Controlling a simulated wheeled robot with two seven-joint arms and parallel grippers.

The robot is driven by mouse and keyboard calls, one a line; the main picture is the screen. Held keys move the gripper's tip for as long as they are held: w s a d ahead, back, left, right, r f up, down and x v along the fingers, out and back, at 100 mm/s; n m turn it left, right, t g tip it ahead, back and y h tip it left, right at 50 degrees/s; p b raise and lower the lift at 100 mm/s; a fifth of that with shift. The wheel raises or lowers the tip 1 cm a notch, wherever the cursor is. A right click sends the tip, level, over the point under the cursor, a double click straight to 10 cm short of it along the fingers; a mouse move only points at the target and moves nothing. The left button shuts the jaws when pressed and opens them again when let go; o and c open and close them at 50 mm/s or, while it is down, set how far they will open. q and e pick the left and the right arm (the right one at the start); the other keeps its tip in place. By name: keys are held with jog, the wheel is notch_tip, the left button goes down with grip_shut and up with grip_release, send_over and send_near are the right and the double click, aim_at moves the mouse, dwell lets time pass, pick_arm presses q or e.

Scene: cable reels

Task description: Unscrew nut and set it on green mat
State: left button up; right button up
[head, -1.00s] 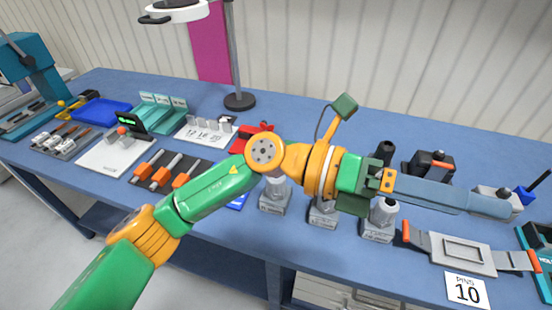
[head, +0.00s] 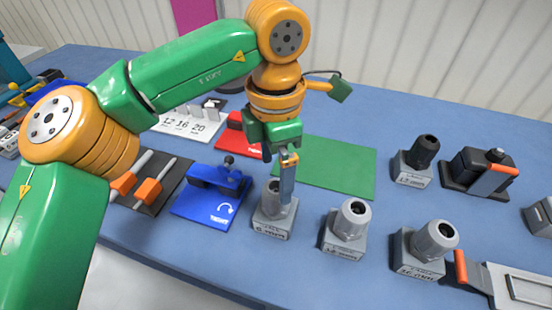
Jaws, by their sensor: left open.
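A green mat (head: 335,168) lies flat and bare on the blue bench behind the grey blocks. Three grey blocks with grey nuts stand in a row before it: the left block (head: 272,227), the middle block (head: 343,245) and the right block (head: 417,260). The middle nut (head: 353,212) and right nut (head: 438,236) show clearly, each tilted with a dark hole. My left gripper (head: 287,198) points down at the left nut (head: 270,194) and partly hides it. It is open; I cannot tell whether it touches the nut. My right gripper is not in view.
A blue fixture (head: 217,197) stands just left of the left block, with orange-handled tools (head: 148,190) beyond it. A red item (head: 237,138) is behind. A block with a black top (head: 420,158) and a dark device (head: 480,172) stand right of the mat.

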aim_at(275, 191)
pick_arm(q)
jog(key=s+f, duration=0.1)
jog(key=f, duration=0.1)
jog(key=shift+s+f, duration=0.35)
jog(key=shift+s, duration=0.05)
jog(key=shift+w+f+p, duration=0.2)
jog(key=shift+f, duration=0.4)
jog(key=shift+w+f+p, duration=0.15)
jog(key=shift+w+f, duration=0.05)
jog(key=shift+f, duration=0.35)
jog(key=shift+w+f, duration=0.2)
jog(key=shift+f, duration=0.1)
jog(key=shift+s, duration=0.1)
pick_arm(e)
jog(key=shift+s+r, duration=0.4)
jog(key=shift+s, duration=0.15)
